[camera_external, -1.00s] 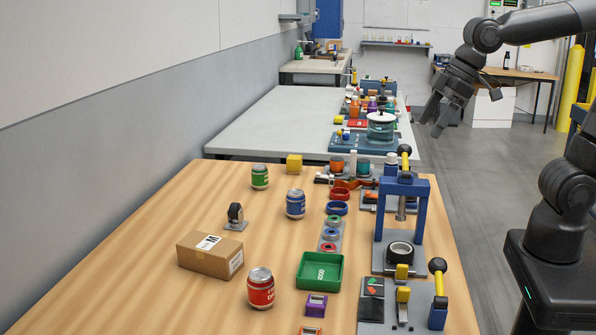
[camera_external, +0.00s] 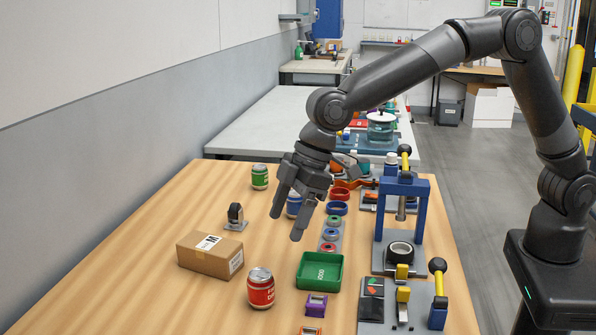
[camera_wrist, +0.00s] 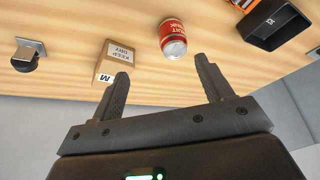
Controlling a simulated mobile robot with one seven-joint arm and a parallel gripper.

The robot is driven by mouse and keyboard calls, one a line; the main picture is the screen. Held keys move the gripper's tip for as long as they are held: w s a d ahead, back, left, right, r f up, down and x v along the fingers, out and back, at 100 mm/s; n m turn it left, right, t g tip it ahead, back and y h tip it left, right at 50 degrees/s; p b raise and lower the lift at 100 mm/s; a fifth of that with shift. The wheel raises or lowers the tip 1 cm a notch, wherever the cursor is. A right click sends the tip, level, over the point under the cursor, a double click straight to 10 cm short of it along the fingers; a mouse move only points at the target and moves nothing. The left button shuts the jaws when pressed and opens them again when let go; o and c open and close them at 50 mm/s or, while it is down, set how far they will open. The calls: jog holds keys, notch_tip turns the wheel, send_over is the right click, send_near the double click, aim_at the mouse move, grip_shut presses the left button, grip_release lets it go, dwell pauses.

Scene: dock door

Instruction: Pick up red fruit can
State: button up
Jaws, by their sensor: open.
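The red fruit can (camera_external: 260,288) stands upright on the wooden table, right of the cardboard box, in the external view. It also shows in the wrist view (camera_wrist: 173,38), beyond the fingers and apart from them. My gripper (camera_external: 286,222) is open and empty in the air over the table, farther back than the red can. Its two fingers (camera_wrist: 166,82) are spread wide in the wrist view. My gripper partly hides a blue can (camera_external: 293,205) behind it.
A cardboard box (camera_external: 209,255) lies left of the red can. A green tray (camera_external: 339,273) is to its right, near a purple item (camera_external: 316,306). A green can (camera_external: 260,177) stands farther back. A blue press frame (camera_external: 424,205) stands at the right. The table's front left is clear.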

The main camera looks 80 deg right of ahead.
aim_at(251, 305)
jog(key=a+x, duration=0.1)
jog(key=x, duration=0.9)
jog(key=a+x, duration=0.1)
jog(key=x, duration=0.4)
jog(key=shift+a+r, duration=0.25)
jog(key=shift+a, duration=0.15)
jog(key=c, duration=1.1)
jog(key=shift+c, duration=0.2)
jog(key=shift+r, duration=0.2)
